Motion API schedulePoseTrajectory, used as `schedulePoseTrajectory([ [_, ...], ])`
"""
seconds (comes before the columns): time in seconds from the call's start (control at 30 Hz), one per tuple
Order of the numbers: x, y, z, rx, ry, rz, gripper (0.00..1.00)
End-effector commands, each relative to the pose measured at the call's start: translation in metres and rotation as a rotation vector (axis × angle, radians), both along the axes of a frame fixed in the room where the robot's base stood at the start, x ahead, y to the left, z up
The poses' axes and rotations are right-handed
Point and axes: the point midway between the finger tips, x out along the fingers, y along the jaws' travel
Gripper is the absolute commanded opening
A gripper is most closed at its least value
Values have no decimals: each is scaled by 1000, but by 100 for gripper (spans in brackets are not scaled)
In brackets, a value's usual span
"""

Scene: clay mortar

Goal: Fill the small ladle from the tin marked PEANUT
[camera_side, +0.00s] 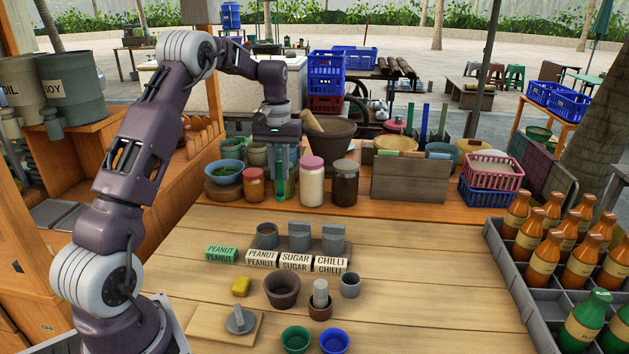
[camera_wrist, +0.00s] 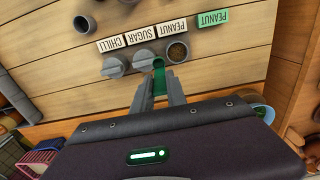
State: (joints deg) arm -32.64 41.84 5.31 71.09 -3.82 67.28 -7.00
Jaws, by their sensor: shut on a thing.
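My gripper (camera_side: 280,172) is shut on a green piece that looks like the small ladle (camera_side: 280,188), hanging upright beyond the tins; its bowl is hard to make out in the side view. In the wrist view the green ladle (camera_wrist: 159,76) shows between the fingertips (camera_wrist: 161,92). The open peanut tin (camera_side: 267,236) stands behind a white PEANUT label (camera_side: 261,259). In the wrist view the tin (camera_wrist: 177,51) shows brown contents, just right of the ladle in the picture. I cannot tell whether the ladle holds anything.
Lidded sugar (camera_side: 299,237) and chilli (camera_side: 333,240) tins stand beside it. A green PEANUT label (camera_side: 221,253) lies left. Jars (camera_side: 312,182) stand near my gripper. In front are a brown mortar (camera_side: 282,290), yellow block (camera_side: 241,286) and a grey lid (camera_side: 240,320) on a board.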

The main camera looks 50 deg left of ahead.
Motion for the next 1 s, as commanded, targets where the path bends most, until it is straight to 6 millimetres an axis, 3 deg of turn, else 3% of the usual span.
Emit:
schedulePoseTrajectory([
  [0.23, -27, 46, 0, 1, -1, 2, 0],
  [0.5, -26, 44, -44, -1, 1, -2, 0],
  [1.0, -26, 44, -91, -2, 1, 0, 0],
])
